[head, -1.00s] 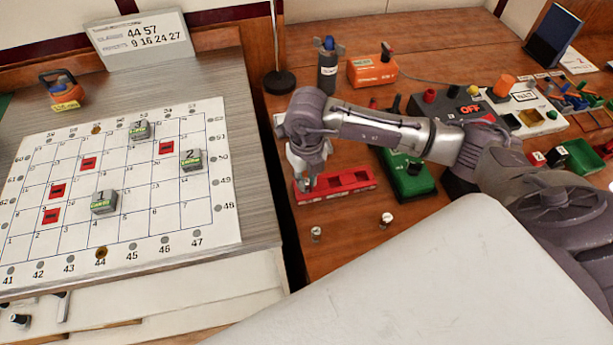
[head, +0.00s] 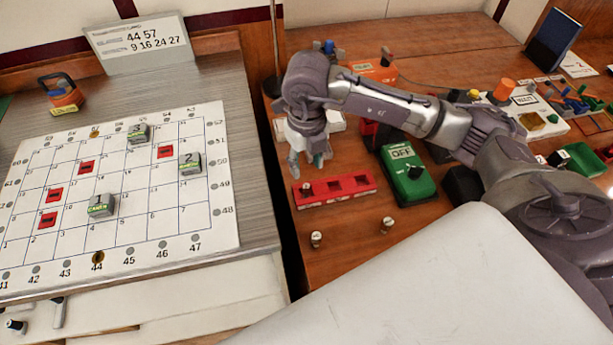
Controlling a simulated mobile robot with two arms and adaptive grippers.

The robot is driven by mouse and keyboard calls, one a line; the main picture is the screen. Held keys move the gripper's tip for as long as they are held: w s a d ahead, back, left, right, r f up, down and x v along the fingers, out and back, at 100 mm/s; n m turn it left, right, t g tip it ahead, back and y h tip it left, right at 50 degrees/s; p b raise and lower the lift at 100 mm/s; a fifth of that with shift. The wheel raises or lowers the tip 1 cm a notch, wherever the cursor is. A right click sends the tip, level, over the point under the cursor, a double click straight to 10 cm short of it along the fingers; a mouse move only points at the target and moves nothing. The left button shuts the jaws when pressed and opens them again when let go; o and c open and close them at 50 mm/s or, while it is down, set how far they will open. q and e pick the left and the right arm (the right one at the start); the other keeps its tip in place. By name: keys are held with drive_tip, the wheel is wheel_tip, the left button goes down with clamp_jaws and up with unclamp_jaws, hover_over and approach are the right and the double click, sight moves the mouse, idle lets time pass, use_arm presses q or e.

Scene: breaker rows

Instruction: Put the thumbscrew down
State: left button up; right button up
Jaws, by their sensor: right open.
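A red tray (head: 352,185) with a row of compartments lies on the brown table, in the middle of the head view. A small pale-topped thumbscrew (head: 306,188) stands at the tray's left end. Two more thumbscrews stand on the bare table in front of the tray, one on the left (head: 316,239) and one on the right (head: 387,225). My right gripper (head: 306,168) is open and empty, pointing down above the tray's left end and clear of the thumbscrew there. My left gripper is not in view.
A green box marked OFF (head: 408,178) stands right of the tray. A gridded white board (head: 130,225) with numbered grey blocks and red tiles lies at left. A pale panel (head: 420,290) fills the front. Table around the loose thumbscrews is bare.

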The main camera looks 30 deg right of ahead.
drive_tip(key=shift+r, duration=2.25)
